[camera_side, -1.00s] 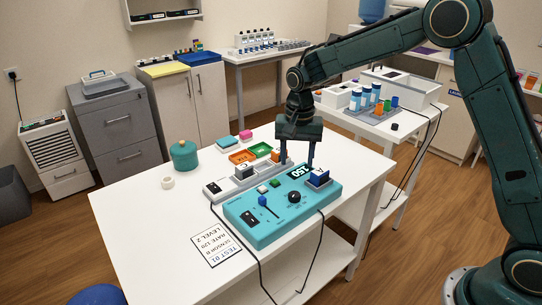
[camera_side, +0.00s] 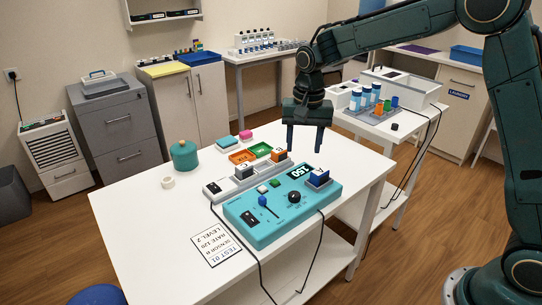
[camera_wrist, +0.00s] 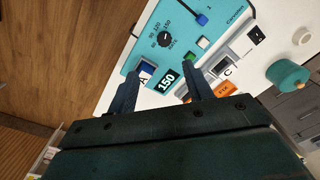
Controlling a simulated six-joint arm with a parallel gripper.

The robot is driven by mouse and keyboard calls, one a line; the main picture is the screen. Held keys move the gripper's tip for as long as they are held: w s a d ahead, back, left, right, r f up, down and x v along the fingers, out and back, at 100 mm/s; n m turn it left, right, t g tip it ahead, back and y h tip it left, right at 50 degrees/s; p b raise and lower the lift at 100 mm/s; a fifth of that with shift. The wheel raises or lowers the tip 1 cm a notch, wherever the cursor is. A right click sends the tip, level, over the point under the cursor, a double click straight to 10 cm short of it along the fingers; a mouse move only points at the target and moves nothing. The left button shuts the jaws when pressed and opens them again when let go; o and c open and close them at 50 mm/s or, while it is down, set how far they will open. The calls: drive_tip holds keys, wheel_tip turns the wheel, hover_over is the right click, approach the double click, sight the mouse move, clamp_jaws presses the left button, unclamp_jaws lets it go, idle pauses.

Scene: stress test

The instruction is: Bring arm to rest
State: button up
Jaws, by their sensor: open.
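My gripper (camera_side: 304,149) is open and empty above the white table (camera_side: 140,215), behind the teal control box (camera_side: 262,232). In the wrist view my gripper (camera_wrist: 160,92) shows its two fingers spread apart.
A teal lidded pot (camera_side: 184,156) and a white roll (camera_side: 168,182) stand at the table's left. A side table holds blue-capped bottles (camera_side: 366,97). Cables hang off the front edge.

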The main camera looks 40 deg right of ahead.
drive_tip(key=s+d+r+n+t, duration=0.1)
drive_tip(key=s+r+n, duration=0.1)
drive_tip(key=s+r, duration=0.5)
drive_tip(key=s+r+n+t, duration=0.2)
drive_tip(key=s+r, duration=0.2)
drive_tip(key=s, duration=0.5)
drive_tip(key=s+f+n+t, duration=0.1)
drive_tip(key=s+n, duration=0.3)
drive_tip(key=s, duration=1)
drive_tip(key=shift+d+n+t, duration=0.3)
drive_tip(key=shift+d+t, duration=0.1)
drive_tip(key=shift+t, duration=0.2)
